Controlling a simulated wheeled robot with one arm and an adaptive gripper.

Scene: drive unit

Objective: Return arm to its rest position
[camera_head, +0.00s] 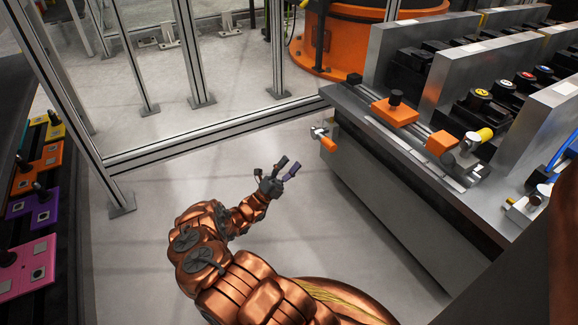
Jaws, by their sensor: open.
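My copper-coloured arm (262,290) reaches up from the bottom of the view, bends at the left and points toward the upper right. My gripper (289,168) is at its end, small and dark, with its two fingers spread apart. Nothing shows between the fingers. It is over the bare grey floor, left of the metal workbench and apart from it.
The metal workbench (375,200) on the right carries orange clamps (394,112) and dark fixtures. A metal frame fence (215,127) stands behind. Coloured panels (35,204) line the left edge. Floor (150,260) is clear between.

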